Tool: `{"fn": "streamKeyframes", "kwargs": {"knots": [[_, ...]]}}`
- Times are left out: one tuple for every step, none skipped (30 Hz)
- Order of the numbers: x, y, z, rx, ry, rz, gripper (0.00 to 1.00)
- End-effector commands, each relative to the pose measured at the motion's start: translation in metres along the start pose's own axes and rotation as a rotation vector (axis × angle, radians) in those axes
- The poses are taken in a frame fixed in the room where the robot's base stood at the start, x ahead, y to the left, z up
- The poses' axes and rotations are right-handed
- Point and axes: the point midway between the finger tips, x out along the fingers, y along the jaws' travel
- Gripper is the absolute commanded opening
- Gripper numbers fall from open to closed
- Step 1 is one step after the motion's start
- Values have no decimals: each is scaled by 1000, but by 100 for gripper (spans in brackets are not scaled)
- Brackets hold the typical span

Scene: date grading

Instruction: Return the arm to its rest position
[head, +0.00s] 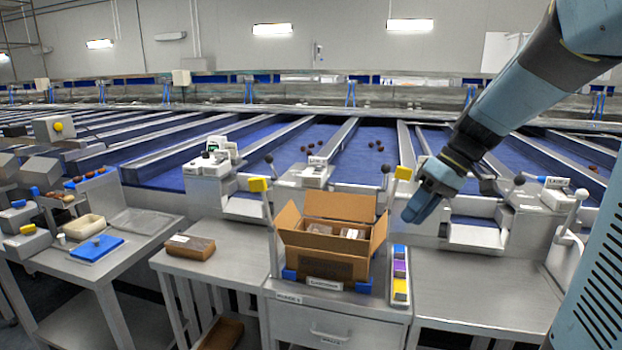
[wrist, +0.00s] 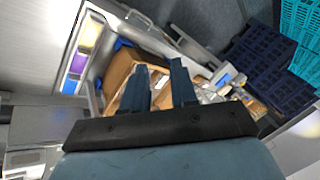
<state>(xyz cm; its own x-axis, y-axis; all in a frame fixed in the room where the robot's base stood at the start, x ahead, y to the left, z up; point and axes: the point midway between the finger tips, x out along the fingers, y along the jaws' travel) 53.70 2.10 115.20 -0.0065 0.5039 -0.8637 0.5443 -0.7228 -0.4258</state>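My arm reaches in from the upper right of the head view, blue-grey with dark joints. My gripper (head: 414,212) hangs in the air to the right of the open cardboard box (head: 312,268), apart from it. In the wrist view the two blue fingers of my gripper (wrist: 160,72) stand apart with a clear gap and nothing between them. The cardboard box (wrist: 119,72) shows behind the fingers there, partly hidden by them. In the head view the box has its flaps up and holds packages.
A strip of blue, purple and yellow blocks (head: 399,272) lies right of the box. A brown block (head: 190,247) and a blue board (head: 95,248) lie on tables to the left. The steel table (head: 470,285) below my gripper is clear. Blue sorting lanes run behind.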

Motion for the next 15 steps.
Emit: {"fn": "streamKeyframes", "kwargs": {"knots": [[-1,-10,8,22,-11,47,28],[-1,-15,12,39,-16,75,28],[-2,-20,18,63,-21,112,28],[-3,-24,23,81,-22,141,28],[-3,-27,28,99,-22,167,28],[-5,-32,34,120,-20,205,28],[-6,-35,39,137,-17,232,28],[-6,-38,43,154,-12,258,28],[-8,-42,49,176,-3,293,28],[-9,-45,54,191,5,320,28],[-10,-48,59,207,15,345,28],[-12,-52,65,226,30,378,28],[-13,-54,70,242,41,402,28],[-14,-56,74,256,56,425,28],[-16,-59,80,276,77,455,28]]}}
